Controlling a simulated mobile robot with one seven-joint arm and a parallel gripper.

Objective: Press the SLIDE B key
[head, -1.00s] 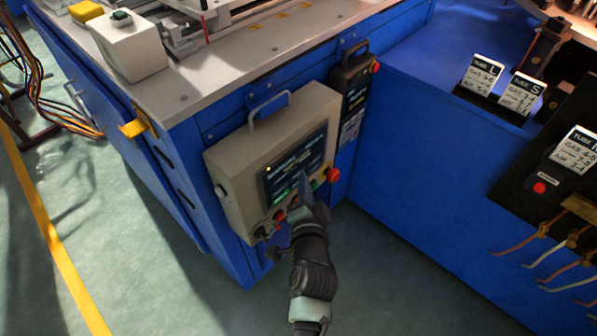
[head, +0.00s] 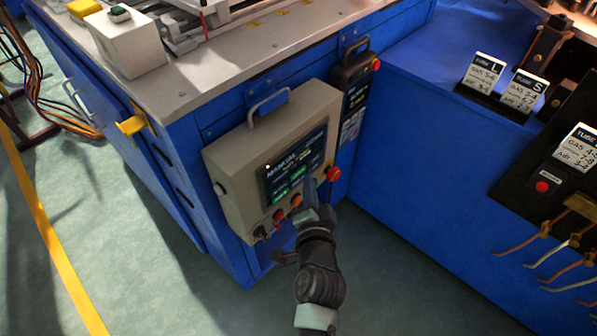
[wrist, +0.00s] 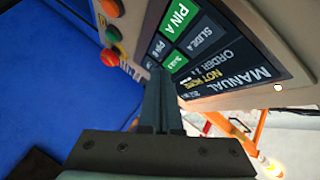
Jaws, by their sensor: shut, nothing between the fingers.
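The control panel's screen (head: 292,168) is lit and shows MANUAL with green and dark keys. In the wrist view the screen (wrist: 222,50) appears turned, with NOT HOME, a green PIN A key (wrist: 180,15) and a dark SLIDE A key (wrist: 192,40). A smaller green key, seemingly the SLIDE B key (wrist: 175,60), lies just past my fingertips; its label is hard to read. My gripper (wrist: 157,72) is shut and empty, its tips in front of the screen's edge near that key. In the head view my gripper (head: 310,183) covers the screen's lower right. Contact cannot be told.
A red emergency button (head: 333,174) sticks out to the right of the screen. Red and orange buttons (head: 296,200) line the panel below it. A handle (head: 268,100) tops the panel box. Blue cabinet walls (head: 410,170) close in on the right.

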